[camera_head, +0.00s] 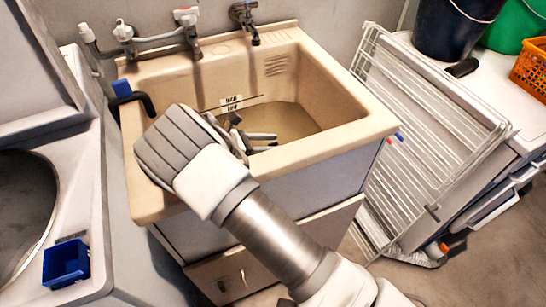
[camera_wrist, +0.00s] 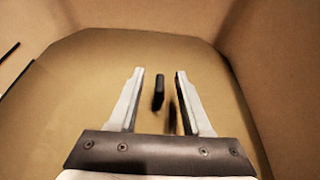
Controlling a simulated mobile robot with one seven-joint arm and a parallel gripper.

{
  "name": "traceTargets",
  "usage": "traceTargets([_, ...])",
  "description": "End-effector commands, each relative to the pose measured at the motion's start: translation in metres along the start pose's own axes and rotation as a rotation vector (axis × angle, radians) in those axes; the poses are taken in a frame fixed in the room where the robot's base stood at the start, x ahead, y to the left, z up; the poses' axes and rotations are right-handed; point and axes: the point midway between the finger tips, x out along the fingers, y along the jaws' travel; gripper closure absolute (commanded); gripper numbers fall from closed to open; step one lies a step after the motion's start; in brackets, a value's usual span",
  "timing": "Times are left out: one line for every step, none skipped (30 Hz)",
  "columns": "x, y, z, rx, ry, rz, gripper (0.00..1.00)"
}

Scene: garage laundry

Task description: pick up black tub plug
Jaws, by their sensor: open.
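The black tub plug (camera_wrist: 159,92) appears in the wrist view as a small, narrow black piece above the tan floor of the tub. A dark, blurred streak lies just below and right of it; I cannot tell if that is its shadow or part of it. My gripper (camera_wrist: 160,75) is open, with one pale finger on each side of the plug. Neither finger visibly touches it. In the head view my gripper (camera_head: 275,142) reaches into the beige sink tub (camera_head: 318,108). I cannot make out the plug there; my arm and gripper may hide it.
The tub walls rise around my gripper. A thin dark rod (camera_head: 234,104) crosses the tub near a white label. Taps (camera_head: 188,20) stand at the back rim. A white drying rack (camera_head: 425,100) leans at right. A blue box (camera_head: 66,262) sits at left.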

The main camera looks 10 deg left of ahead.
Motion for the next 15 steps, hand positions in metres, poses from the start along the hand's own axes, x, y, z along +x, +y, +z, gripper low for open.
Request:
traceTargets([0.012, 0.0, -0.002, 0.001, -0.001, -0.003, 0.51])
traceTargets([0.017, -0.001, -0.002, 0.0, -0.002, -0.003, 0.51])
traceTargets([0.023, -0.001, -0.002, 0.0, 0.0, -0.002, 0.51])
traceTargets([0.028, -0.001, -0.002, 0.0, 0.0, -0.002, 0.51])
traceTargets([0.031, -0.001, -0.002, 0.0, -0.001, -0.002, 0.51])
traceTargets([0.035, 0.0, -0.001, 0.0, 0.0, -0.002, 0.51])
traceTargets([0.038, 0.0, -0.001, 0.001, 0.0, -0.001, 0.51])
traceTargets([0.04, 0.0, -0.001, 0.001, 0.0, -0.001, 0.51])
traceTargets([0.041, 0.0, 0.0, 0.001, 0.0, 0.0, 0.51])
traceTargets([0.042, 0.0, 0.0, 0.001, 0.0, 0.0, 0.51])
traceTargets([0.042, 0.0, 0.0, 0.001, 0.0, 0.0, 0.51])
traceTargets([0.042, 0.0, 0.0, 0.0, 0.0, 0.0, 0.51])
traceTargets([0.042, 0.0, 0.0, 0.001, 0.0, 0.0, 0.51])
traceTargets([0.042, 0.0, 0.0, 0.001, 0.0, 0.0, 0.51])
traceTargets([0.042, 0.0, 0.0, 0.0, 0.0, 0.0, 0.51])
